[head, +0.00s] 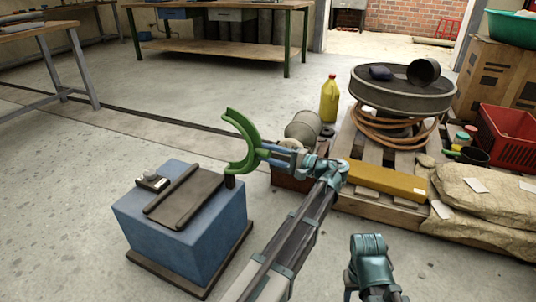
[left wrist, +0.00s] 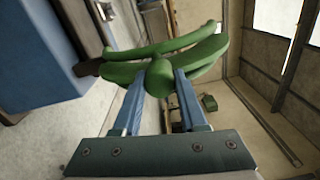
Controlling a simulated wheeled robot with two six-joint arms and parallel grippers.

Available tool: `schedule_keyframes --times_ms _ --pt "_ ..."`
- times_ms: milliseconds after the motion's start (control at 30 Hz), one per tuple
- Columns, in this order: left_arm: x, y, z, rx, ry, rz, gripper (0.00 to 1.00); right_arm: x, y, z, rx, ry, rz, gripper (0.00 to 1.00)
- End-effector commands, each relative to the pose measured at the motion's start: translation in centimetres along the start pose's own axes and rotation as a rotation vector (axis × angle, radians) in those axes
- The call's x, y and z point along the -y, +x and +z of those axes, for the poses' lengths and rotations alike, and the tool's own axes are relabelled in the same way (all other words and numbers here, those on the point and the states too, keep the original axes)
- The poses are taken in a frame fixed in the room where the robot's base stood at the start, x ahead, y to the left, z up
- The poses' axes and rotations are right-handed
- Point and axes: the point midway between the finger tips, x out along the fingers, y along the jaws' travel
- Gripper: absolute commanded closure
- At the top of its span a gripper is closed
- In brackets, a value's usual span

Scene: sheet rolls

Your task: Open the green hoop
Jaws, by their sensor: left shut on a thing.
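The green hoop (head: 238,143) is a C-shaped curved piece in the head view. It stands above the right rear corner of the blue box (head: 160,238), with its opening facing left. My left gripper (head: 264,153) reaches it from the right and is shut on its green stem. In the left wrist view, the blue fingers of my left gripper (left wrist: 160,82) press on both sides of the rounded green stem, and the curved green bars of the hoop (left wrist: 192,52) spread behind it. No fingers of my right gripper show.
A dark sheet with a rod (head: 185,200) and a small device (head: 152,180) lie on the blue box. A yellow bottle (head: 329,100), a wide round pan (head: 402,98) and sacks (head: 485,200) crowd the right.

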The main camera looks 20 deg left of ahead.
Motion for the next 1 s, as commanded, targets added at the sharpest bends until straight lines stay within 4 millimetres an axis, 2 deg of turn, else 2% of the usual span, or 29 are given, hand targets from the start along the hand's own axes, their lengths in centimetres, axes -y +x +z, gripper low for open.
schedule_keyframes --times_ms 33,67,200,233,567,667,1000 --pt "-0.1 0.1 0.0 0.001 0.0 0.003 1.0 0.0 0.0 0.0 0.0 0.0 0.0 0.5" --pt "-0.1 0.1 0.0 0.001 0.0 0.003 0.57 0.0 0.0 0.0 0.0 0.0 0.0 0.5" --pt "-0.1 0.1 0.0 0.001 0.0 0.002 0.32 0.0 0.0 0.0 0.0 0.0 0.0 0.5" --pt "0.0 0.1 0.0 0.001 0.0 0.002 0.28 0.0 0.0 0.0 0.0 0.0 0.0 0.5" --pt "0.0 -0.6 -0.1 -0.001 -0.001 0.0 0.28 0.0 0.0 0.0 0.0 0.0 0.0 0.5" --pt "0.0 -1.9 -0.1 -0.002 -0.001 0.0 0.28 0.0 0.1 0.0 0.0 0.0 0.0 0.5" --pt "0.1 -8.8 -0.2 -0.004 0.0 0.002 0.28 0.0 0.1 0.0 0.0 0.0 0.0 0.5"
